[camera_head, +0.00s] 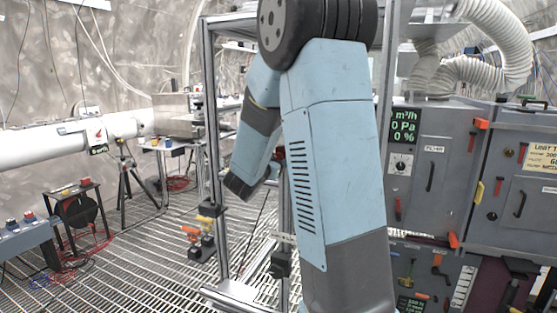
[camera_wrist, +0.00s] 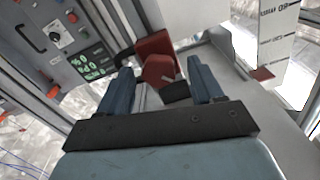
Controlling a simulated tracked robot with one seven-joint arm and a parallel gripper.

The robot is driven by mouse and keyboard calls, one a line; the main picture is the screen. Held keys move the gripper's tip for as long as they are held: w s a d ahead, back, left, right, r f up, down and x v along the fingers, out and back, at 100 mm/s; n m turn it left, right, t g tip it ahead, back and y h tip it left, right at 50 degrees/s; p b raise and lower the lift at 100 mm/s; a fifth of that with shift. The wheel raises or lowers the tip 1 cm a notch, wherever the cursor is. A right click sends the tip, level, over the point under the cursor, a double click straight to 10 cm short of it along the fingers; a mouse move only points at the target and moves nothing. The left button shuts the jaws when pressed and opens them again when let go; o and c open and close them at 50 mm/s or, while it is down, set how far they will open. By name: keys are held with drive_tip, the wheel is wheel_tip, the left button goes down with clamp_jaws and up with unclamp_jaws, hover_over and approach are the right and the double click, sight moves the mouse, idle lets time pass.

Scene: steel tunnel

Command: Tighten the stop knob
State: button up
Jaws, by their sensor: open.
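My gripper (camera_wrist: 161,72) is open in the wrist view, with one blue finger at the left and one at the right. A red fitting (camera_wrist: 154,46) with a smaller red piece and a dark block (camera_wrist: 176,92) shows between and beyond the fingers. The fingers look to be on either side of it, and I see no clear contact. I cannot tell for sure which part is the stop knob. In the head view my arm covers the middle, and I cannot make out the fingertips or the knob there.
A grey panel (camera_wrist: 62,62) with a green display and knobs is at the wrist view's left. In the head view, grey cabinets (camera_head: 436,140) stand right, a metal frame (camera_head: 211,120) is near my arm, and a tripod (camera_head: 124,170) and small tables stand left on the grating floor (camera_head: 150,255).

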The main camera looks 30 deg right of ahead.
drive_tip(key=shift+w+d, duration=0.25)
drive_tip(key=shift+d, duration=0.1)
drive_tip(key=c, duration=1.1)
drive_tip(key=shift+o, duration=0.2)
drive_tip(key=shift+d, duration=0.1)
